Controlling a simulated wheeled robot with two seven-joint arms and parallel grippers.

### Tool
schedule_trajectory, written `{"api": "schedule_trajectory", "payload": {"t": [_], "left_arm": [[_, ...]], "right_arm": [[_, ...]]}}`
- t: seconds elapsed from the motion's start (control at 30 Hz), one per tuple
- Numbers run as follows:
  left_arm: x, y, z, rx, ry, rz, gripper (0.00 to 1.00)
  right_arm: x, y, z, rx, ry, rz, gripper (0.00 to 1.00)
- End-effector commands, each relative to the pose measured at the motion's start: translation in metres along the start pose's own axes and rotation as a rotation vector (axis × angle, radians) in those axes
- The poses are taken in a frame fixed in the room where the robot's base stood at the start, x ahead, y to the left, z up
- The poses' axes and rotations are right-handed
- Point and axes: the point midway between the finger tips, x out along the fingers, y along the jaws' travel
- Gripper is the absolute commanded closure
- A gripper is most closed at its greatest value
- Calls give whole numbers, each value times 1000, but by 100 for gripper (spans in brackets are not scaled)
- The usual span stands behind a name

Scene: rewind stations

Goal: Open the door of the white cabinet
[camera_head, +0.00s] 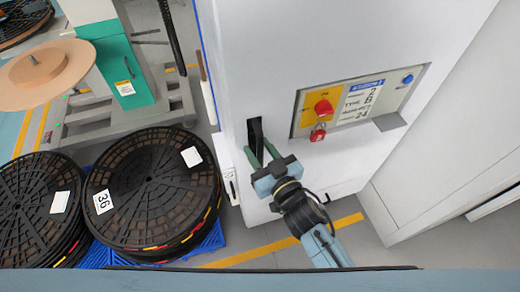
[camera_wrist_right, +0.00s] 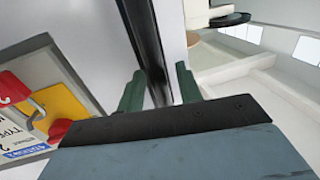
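The white cabinet (camera_head: 250,60) stands upright in the middle of the head view. Its door looks closed. A black upright handle (camera_head: 254,137) sits low on the cabinet's left part. My right gripper (camera_head: 263,154) is at this handle, its green fingers pointing toward the cabinet. In the right wrist view, the handle (camera_wrist_right: 148,45) runs between the two fingers, one on each side. The fingers (camera_wrist_right: 160,90) stand apart with narrow gaps beside the handle, so it does not look clamped. Their exact contact is partly hidden by the gripper body. My left gripper is not in view.
A control panel (camera_head: 361,103) with a red switch (camera_head: 323,107) and a blue button is right of the handle. Black reels (camera_head: 150,190) stand on a blue pallet to the left. A green and white machine (camera_head: 124,70) is behind them. A white wall-like unit (camera_head: 450,150) stands right.

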Motion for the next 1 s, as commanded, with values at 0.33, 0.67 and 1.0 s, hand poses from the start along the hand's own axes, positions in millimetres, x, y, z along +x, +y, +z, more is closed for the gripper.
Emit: {"api": "schedule_trajectory", "payload": {"t": [0.33, 0.67, 1.0], "left_arm": [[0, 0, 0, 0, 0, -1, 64], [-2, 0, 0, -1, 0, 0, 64], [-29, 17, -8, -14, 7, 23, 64]], "right_arm": [[0, 0, 0, 0, 0, 0, 100], [-6, 0, 0, 0, -2, -7, 100], [-75, 2, -2, -4, -9, -116, 100]]}}
